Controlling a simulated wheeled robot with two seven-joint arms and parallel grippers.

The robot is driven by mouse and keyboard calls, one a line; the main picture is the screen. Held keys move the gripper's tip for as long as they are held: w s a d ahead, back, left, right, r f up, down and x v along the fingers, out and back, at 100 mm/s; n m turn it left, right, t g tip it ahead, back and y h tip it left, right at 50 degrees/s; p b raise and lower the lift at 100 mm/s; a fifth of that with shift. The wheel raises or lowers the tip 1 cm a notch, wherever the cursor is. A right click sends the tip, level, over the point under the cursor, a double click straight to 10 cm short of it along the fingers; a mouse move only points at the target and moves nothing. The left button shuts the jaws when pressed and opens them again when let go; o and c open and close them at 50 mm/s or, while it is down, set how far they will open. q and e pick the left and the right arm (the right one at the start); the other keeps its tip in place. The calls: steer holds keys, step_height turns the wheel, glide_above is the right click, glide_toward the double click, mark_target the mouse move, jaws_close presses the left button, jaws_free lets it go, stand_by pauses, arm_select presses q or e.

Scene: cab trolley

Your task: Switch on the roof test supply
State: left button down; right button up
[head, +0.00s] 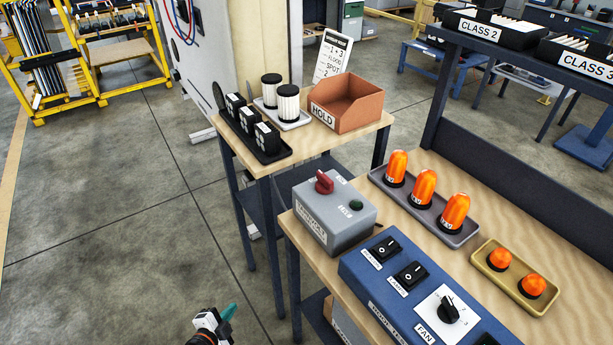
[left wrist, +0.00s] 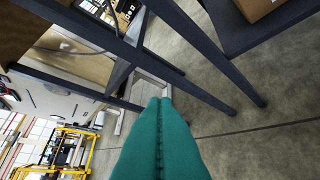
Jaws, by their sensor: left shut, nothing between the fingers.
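A grey supply box (head: 336,213) with a red rotary knob (head: 324,182) and a dark green lamp (head: 356,206) stands at the left end of the workbench. The lamp looks unlit. A blue control panel (head: 367,292) in front of it carries black rocker switches and a black FAN dial (head: 448,310). My left gripper (head: 229,311) is low over the floor, left of the bench and well apart from the box. Its teal fingers are together and empty, and they fill the middle of the left wrist view (left wrist: 162,125). My right gripper is not in view.
Orange beacons stand in a grey tray (head: 462,238) and a tan tray (head: 534,304) on the bench. A side table holds an orange HOLD bin (head: 368,102), a black tray (head: 262,153) and filters. Dark table legs (left wrist: 223,78) stand near my left gripper. Open floor (head: 120,250) lies left.

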mark_target(319, 176)
arm_select(q)
steer(key=w+d+r+m+h, duration=0.2)
steer(key=w+r+m, duration=0.15)
steer(key=r, duration=0.35)
steer(key=w+d+r+m+t+h, duration=0.1)
steer(key=w+r+m+h, duration=0.15)
steer(key=r+m, duration=0.35)
steer(key=w+d+r+m+h, duration=0.2)
steer(key=w+r+m+h, duration=0.1)
steer(key=r, duration=0.5)
steer(key=s+d+r+m+g, duration=0.1)
steer(key=d+r+m+g, duration=0.1)
steer(key=r+m, duration=0.7)
steer(key=s+d+r+m+g, duration=0.2)
steer(key=r+m+g, duration=0.1)
steer(key=r+m, duration=0.7)
steer(key=shift+s+d+r, duration=0.15)
steer(key=shift+d+r, duration=0.05)
steer(key=shift+r, duration=0.1)
steer(key=shift+h, duration=0.35)
steer(key=p+x, duration=0.1)
steer(key=x, duration=0.3)
steer(key=p+x, duration=0.1)
steer(key=x, duration=0.4)
steer(key=r+p+x, duration=0.1)
steer(key=x, duration=0.4)
steer(key=shift+d+p, duration=0.15)
steer(key=shift+p, duration=0.25)
